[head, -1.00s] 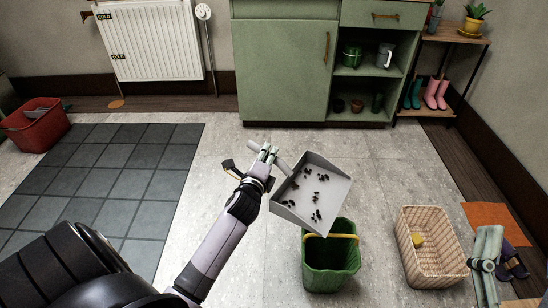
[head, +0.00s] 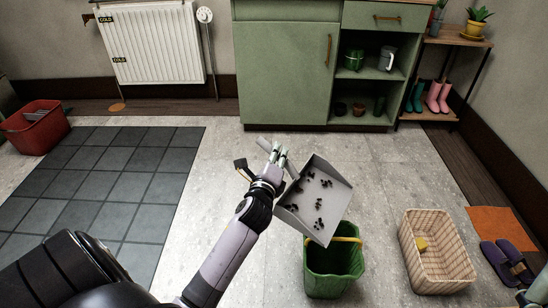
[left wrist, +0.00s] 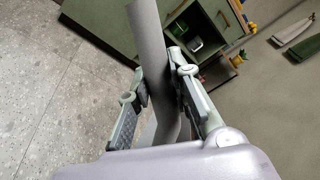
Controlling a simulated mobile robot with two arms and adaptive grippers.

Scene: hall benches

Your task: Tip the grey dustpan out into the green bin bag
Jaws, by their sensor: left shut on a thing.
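The grey dustpan (head: 337,198) holds several dark bits scattered over its floor, and none show outside it. My left gripper (head: 277,154) is shut on its handle; in the left wrist view the grey handle (left wrist: 150,40) runs between the fingers (left wrist: 162,88). The pan is in the air, its lower right corner in front of the back rim of the green bin (head: 335,284). The bin stands upright on the floor with a yellow band (head: 346,239) on its rim. Only a sliver of my right gripper (head: 534,297) shows at the lower right edge.
A wicker basket (head: 455,266) with a yellow thing inside stands right of the bin. Purple slippers (head: 508,262) and an orange mat (head: 497,228) lie further right. A red tub (head: 40,131) is far left. A green cabinet (head: 285,75) stands behind. Floor between is clear.

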